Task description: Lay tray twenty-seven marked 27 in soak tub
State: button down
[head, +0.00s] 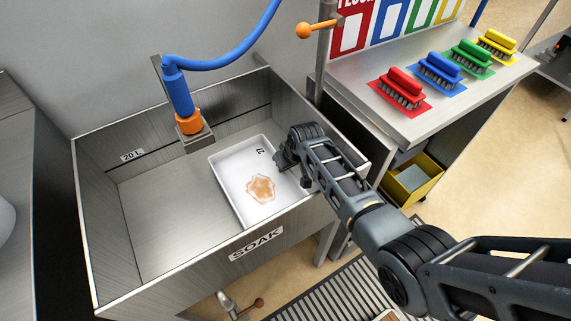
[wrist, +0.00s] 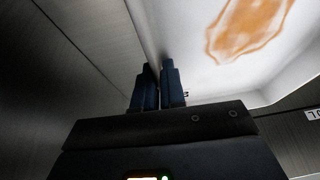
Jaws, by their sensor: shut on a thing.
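The white tray (head: 228,170) is inside the metal soak tub (head: 150,212), toward its right side. It carries an orange-brown stain and a small dark mark near its far corner, too small to read surely. The tub's front wall reads SOAK. My gripper (head: 281,161) is shut on the tray's right rim. In the wrist view my two fingers (wrist: 159,85) pinch the wall of the tray (wrist: 190,55), with the stain to their right. I cannot tell whether the tray's underside touches the tub floor.
A blue hose with an orange-collared nozzle (head: 182,100) hangs over the tub's back. Red, blue, green and yellow brushes (head: 402,90) stand on the bench at right. A yellow bin (head: 412,180) is below it. The tub's left part is clear.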

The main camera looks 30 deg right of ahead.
jog(key=shift+f+b, duration=0.35)
jog(key=shift+f, duration=0.15)
jog(key=c, duration=1.2)
grip_release()
jog(key=shift+s+f, duration=0.25)
jog(key=shift+r, duration=0.25)
jog(key=v, duration=0.4)
jog(key=p+v, duration=0.1)
jog(key=v, duration=0.3)
jog(key=p+v, duration=0.1)
jog(key=v, duration=0.4)
jog(key=shift+w+r, duration=0.1)
jog(key=shift+w, duration=0.35)
